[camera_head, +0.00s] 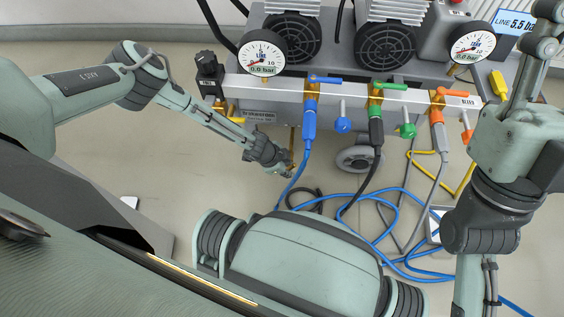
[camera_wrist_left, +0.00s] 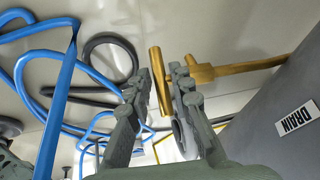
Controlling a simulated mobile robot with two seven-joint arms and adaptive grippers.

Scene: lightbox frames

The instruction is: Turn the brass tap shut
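The brass tap (camera_wrist_left: 202,73) sits on a brass pipe coming out of the grey panel at the right of the left wrist view. Its bar handle (camera_wrist_left: 155,62) stands across the line of the pipe. My left gripper (camera_wrist_left: 161,78) is open, with one finger on each side of the handle; I cannot tell whether either finger touches it. In the head view my left gripper (camera_head: 279,162) is low in front of the machine, beside the vertical brass pipe (camera_head: 291,142). The gripper partly hides the tap there.
A "DRAIN" label (camera_wrist_left: 295,118) is on the panel beside the pipe. Blue, green and orange valves line the silver manifold (camera_head: 345,97) above. A blue hose (camera_head: 297,178) hangs close to the left gripper, and hoses lie looped on the floor. A caster (camera_head: 357,160) stands to the right.

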